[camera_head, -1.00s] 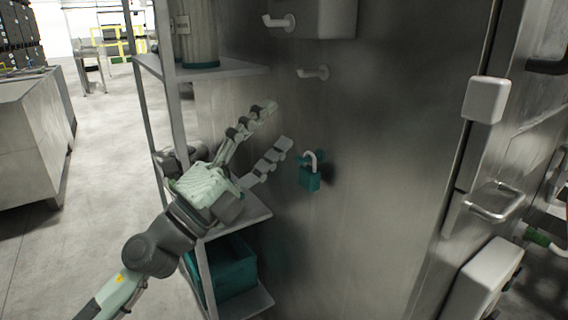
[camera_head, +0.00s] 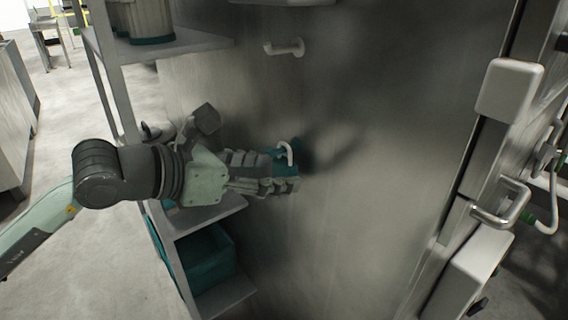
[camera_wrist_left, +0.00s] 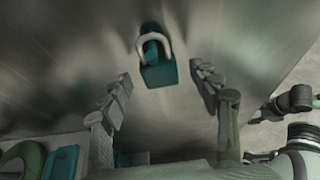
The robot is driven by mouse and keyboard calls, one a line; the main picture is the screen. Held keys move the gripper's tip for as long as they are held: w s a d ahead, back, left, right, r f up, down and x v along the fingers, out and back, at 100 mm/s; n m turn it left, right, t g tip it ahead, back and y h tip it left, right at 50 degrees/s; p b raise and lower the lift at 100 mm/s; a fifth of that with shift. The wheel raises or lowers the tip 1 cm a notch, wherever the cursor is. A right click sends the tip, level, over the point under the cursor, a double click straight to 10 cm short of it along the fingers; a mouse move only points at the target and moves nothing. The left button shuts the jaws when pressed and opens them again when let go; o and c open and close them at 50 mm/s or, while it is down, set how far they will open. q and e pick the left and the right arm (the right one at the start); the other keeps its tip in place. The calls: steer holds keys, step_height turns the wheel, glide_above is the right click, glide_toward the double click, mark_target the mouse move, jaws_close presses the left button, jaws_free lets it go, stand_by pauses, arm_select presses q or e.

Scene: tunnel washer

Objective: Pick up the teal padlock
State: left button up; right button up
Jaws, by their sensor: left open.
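The teal padlock (camera_head: 290,163) with its pale shackle hangs on the steel wall panel in the head view, partly hidden behind my left gripper's fingers. In the left wrist view the padlock (camera_wrist_left: 158,66) shows whole, ahead of the fingertips and roughly midway between them. My left gripper (camera_head: 272,172) reaches in from the left, close to the padlock. I cannot tell from these views whether a finger touches the padlock. My right gripper is not in view.
A grey shelf rack (camera_head: 190,48) with a teal bin (camera_head: 207,262) stands at left. A door handle (camera_head: 500,205) and pale boxes project at right. The panel right of the padlock is bare.

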arm_select(q)
steer(key=shift+x, duration=1.15)
steer(key=c, duration=1.3)
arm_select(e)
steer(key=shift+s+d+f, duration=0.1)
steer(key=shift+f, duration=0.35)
arm_select(q)
steer(key=shift+w+a+r, duration=0.1)
steer(key=shift+r, duration=0.1)
